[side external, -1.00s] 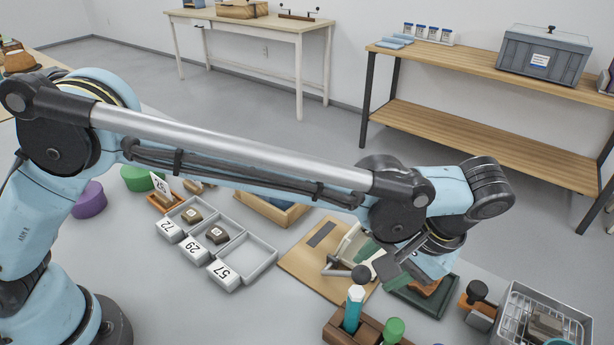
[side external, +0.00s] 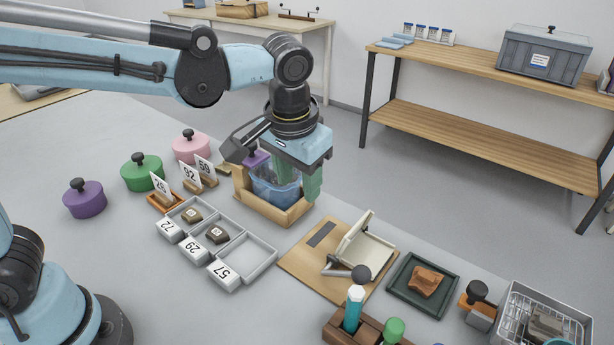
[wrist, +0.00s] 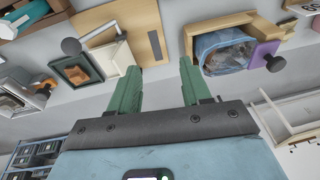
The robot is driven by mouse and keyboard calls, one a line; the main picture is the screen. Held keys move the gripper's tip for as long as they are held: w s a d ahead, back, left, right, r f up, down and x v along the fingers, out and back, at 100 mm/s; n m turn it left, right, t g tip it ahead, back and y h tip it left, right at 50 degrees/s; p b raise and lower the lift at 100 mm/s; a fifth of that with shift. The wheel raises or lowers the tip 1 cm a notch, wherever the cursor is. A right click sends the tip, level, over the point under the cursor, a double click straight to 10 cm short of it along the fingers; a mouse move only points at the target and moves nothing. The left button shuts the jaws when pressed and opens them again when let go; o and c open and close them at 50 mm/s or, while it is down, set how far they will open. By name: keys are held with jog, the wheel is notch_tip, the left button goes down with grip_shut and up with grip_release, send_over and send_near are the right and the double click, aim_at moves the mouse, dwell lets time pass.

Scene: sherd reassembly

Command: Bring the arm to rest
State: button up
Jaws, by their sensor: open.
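My gripper (side external: 300,181) has green fingers and hangs in front of and above the wooden box with the blue-lined bin in the side external view. In the wrist view the two fingers of my gripper (wrist: 164,80) stand apart with nothing between them, over bare grey table. The wooden box (side external: 290,216) holds a clear blue bin (side external: 268,187). It also shows in the wrist view to the right of the fingers, with the blue bin (wrist: 225,50) inside.
A grey three-part tray (side external: 262,273) has sherds in two compartments. A hinged device (side external: 366,248) stands on a wooden board (side external: 297,262). A dark green tray (side external: 397,303) holds a brown sherd (side external: 427,280). A wire basket (side external: 575,313) is at right. Lidded pots (side external: 84,199) stand at left.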

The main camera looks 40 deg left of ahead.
jog(key=s+a+f+t+h, duration=0.1)
jog(key=s+a+t, duration=0.4)
jog(key=a, duration=0.8)
jog(key=shift+s+a+f, duration=0.35)
jog(key=shift+s+f, duration=0.15)
jog(key=shift+s, duration=0.7)
